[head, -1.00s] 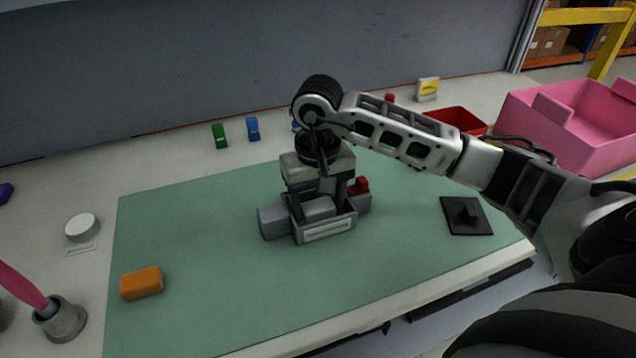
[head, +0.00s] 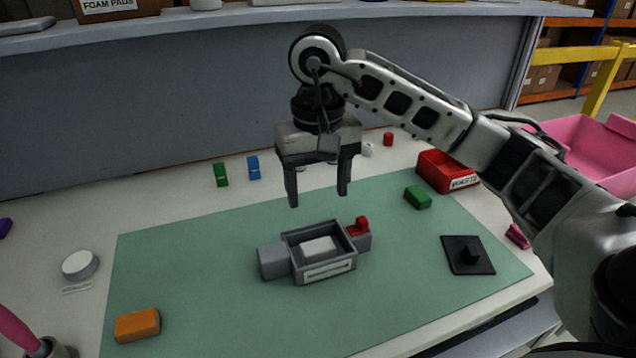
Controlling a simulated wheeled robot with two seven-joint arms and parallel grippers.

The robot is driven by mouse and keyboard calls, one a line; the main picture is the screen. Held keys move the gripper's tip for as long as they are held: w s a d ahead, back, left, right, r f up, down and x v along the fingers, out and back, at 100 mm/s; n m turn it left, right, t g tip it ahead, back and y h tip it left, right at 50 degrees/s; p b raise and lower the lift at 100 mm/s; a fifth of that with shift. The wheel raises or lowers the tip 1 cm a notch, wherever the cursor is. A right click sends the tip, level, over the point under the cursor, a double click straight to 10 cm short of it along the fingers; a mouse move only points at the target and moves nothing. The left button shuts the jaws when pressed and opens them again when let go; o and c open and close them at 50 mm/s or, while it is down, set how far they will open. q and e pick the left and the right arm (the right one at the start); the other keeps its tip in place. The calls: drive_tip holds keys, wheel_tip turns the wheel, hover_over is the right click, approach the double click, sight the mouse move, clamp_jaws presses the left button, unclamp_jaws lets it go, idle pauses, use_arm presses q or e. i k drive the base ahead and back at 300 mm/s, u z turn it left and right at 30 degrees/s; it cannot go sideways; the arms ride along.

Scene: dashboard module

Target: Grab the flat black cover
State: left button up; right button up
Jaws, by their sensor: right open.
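The flat black cover (head: 467,255) lies on the right part of the green mat, a thin square plate with a small raised knob in its middle. My right gripper (head: 318,200) is open and empty, pointing down above the grey module (head: 319,268). It is well to the left of the cover and higher. The grey module sits mid-mat, an open box with a white block (head: 318,248) inside and a red piece (head: 360,227) at its right end. My left gripper is not in view.
An orange block (head: 137,325) lies at the mat's front left and a green block (head: 418,197) at its back right. A red waste bin (head: 446,171) and a pink crate (head: 600,145) stand at the right. The mat between module and cover is clear.

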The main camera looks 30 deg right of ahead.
sight(466, 254)
drive_tip(key=k, duration=1)
